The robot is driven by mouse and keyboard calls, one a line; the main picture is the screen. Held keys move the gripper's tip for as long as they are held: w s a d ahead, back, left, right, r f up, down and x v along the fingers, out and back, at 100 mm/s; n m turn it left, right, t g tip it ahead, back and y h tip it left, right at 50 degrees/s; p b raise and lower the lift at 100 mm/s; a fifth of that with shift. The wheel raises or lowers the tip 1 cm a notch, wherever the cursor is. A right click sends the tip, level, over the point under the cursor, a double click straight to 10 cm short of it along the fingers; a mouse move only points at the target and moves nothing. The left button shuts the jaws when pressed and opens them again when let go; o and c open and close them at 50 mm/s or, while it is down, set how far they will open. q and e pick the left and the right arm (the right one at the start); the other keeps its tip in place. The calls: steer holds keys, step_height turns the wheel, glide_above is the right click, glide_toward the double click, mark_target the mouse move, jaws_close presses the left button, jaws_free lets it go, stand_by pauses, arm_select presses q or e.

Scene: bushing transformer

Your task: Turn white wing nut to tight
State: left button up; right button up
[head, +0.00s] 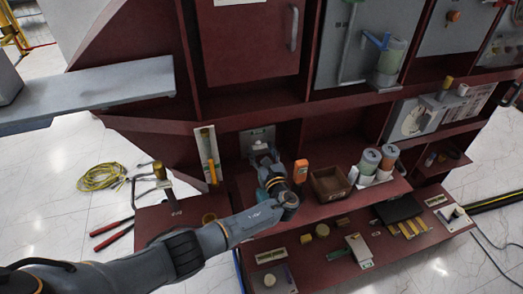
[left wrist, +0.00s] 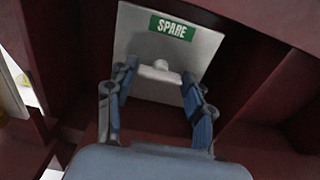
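The white wing nut (left wrist: 160,72) sits on a light grey plate (left wrist: 135,42) with a green "SPARE" label, in the left wrist view. In the head view the plate (head: 256,137) is on the back wall of a dark red shelf bay; the nut there is too small to make out clearly. My left gripper (left wrist: 160,92) is open, with one blue-grey finger on each side below the nut, and nothing is between the pads. It also shows in the head view (head: 264,158) in front of the plate. My right gripper is not in view.
Dark red shelf walls close in around the plate. A tilted white panel (head: 207,148) is to the left.

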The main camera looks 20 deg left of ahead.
arm_select(q)
steer(key=shift+o, duration=1.1)
steer(key=shift+d, duration=0.1)
steer(key=v, duration=1.2)
